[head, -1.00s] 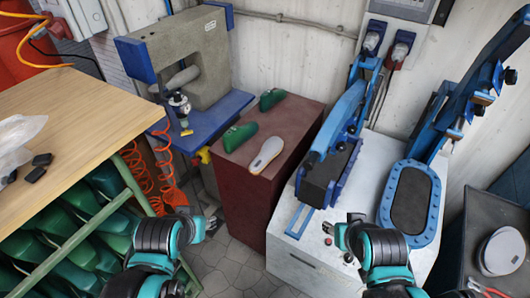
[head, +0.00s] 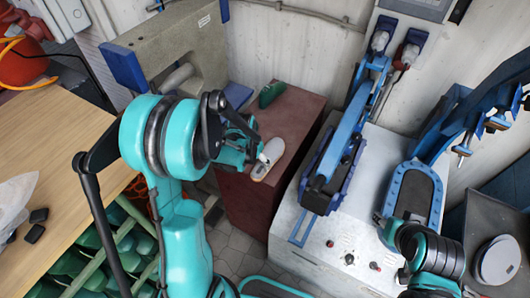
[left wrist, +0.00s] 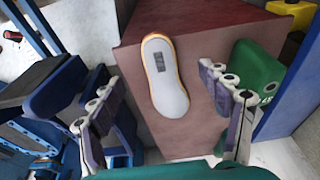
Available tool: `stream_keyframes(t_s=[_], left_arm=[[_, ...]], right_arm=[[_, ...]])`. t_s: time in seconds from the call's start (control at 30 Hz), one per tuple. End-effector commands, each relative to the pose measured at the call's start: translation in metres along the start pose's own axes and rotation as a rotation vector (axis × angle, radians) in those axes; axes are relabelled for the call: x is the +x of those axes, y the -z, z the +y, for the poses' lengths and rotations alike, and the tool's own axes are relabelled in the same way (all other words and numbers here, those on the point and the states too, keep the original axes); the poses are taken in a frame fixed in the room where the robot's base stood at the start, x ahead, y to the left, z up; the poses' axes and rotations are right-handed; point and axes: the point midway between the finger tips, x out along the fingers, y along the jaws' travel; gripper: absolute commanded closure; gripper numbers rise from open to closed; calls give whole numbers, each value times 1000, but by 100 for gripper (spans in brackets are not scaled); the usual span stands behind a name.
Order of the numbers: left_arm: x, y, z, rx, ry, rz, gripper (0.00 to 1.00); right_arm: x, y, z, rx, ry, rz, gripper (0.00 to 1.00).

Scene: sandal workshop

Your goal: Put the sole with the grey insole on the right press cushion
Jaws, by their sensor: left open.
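The sole with the grey insole (head: 269,160) lies on the dark red stand, partly covered by my left gripper in the head view. In the left wrist view the sole (left wrist: 165,80) shows whole, with an orange-tan edge and a dark label. My left gripper (head: 258,150) is open above the sole; in the left wrist view its fingers stand apart on either side of it, with no visible grip. The right press cushion (head: 412,197) is a dark oval pad in a blue frame, bare where it shows. My right gripper (head: 384,221) is beside that frame, its fingers mostly hidden.
A wooden table (head: 40,135) is at left.

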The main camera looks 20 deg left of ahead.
Motion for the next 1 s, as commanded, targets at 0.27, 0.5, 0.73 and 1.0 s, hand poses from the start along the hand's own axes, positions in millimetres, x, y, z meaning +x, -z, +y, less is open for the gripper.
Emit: stream_keyframes(t_s=[0.27,0.5,0.73,1.0], left_arm=[[12,0,0,1,-1,-3,22],[34,-1,0,0,-1,-2,22],[58,-1,0,0,-1,-2,22],[86,-1,0,0,-1,-2,22]], right_arm=[[6,-4,0,0,0,0,57],[19,-14,0,0,0,0,57],[32,-23,0,0,0,0,57],[53,-38,0,0,0,0,57]])
